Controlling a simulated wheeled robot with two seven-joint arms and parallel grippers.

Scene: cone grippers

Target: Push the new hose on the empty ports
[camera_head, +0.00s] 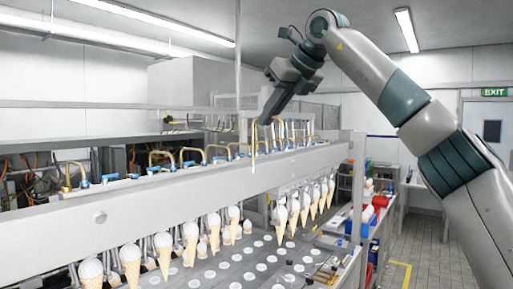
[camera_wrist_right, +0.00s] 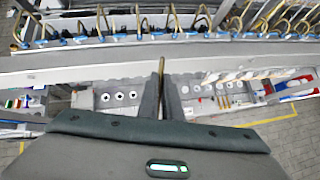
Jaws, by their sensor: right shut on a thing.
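My right gripper (camera_head: 262,122) comes in from the upper right, above the long white beam (camera_head: 170,203). It is shut on a thin yellow-brown hose (camera_head: 253,138) that hangs down from its fingertips in front of the beam's top. In the right wrist view the hose (camera_wrist_right: 161,68) stands between the two close fingers (camera_wrist_right: 161,88). Curved yellow hoses (camera_head: 160,157) sit on blue port fittings (camera_head: 112,177) along the beam. The row of blue fittings (camera_wrist_right: 75,38) also shows in the wrist view. I cannot tell which ports are empty. My left gripper is out of view.
Ice cream cones (camera_head: 190,242) hang in rows below the beam, over a tray with round white holes (camera_head: 235,257). A thin vertical pole (camera_head: 238,70) stands near the gripper. Shelves with red and blue items (camera_head: 365,222) stand at right. The tiled floor (camera_head: 425,245) there is clear.

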